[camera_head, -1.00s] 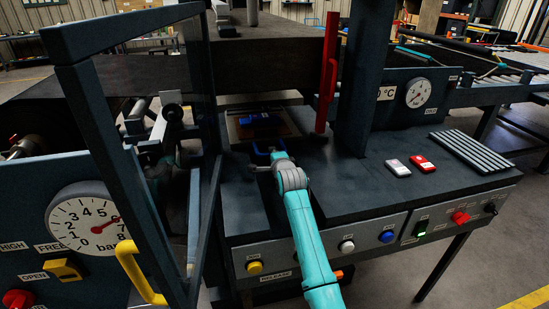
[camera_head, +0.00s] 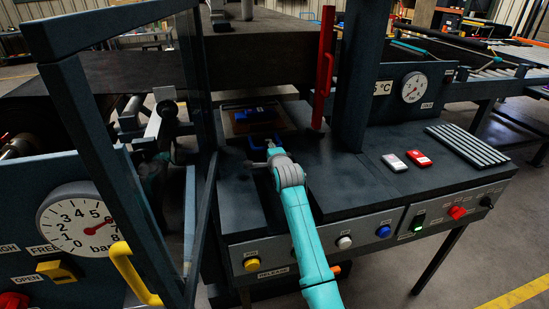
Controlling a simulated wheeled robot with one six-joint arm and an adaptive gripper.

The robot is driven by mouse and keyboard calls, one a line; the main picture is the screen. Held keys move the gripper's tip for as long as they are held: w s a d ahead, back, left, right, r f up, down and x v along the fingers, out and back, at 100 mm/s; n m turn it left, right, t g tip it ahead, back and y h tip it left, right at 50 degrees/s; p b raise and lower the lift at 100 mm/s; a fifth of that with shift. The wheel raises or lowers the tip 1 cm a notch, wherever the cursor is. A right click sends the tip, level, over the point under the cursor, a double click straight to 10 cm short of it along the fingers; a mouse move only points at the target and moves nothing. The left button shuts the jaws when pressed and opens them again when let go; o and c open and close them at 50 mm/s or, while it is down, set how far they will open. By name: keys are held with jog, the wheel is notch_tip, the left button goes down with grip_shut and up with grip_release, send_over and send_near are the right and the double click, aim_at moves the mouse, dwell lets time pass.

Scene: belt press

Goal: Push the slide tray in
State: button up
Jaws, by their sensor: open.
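The slide tray (camera_head: 240,126) is a flat brown-edged plate set in the dark bench under the press block. A blue block (camera_head: 255,114) lies on it. My gripper (camera_head: 268,150) is at the end of my teal arm, right at the handle. The gripper is open; its fingers are small and dark here, and I cannot tell whether they touch the handle.
A red upright lever (camera_head: 323,70) and a dark post (camera_head: 354,75) stand right of the tray. A dark guard frame with a yellow handle (camera_head: 134,273) stands at left. White and red small boxes (camera_head: 394,162) lie on the bench at right. Buttons line the front panel.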

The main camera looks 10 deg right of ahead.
jog(key=v, duration=1)
jog(key=shift+s, duration=0.1)
jog(key=shift+s, duration=0.1)
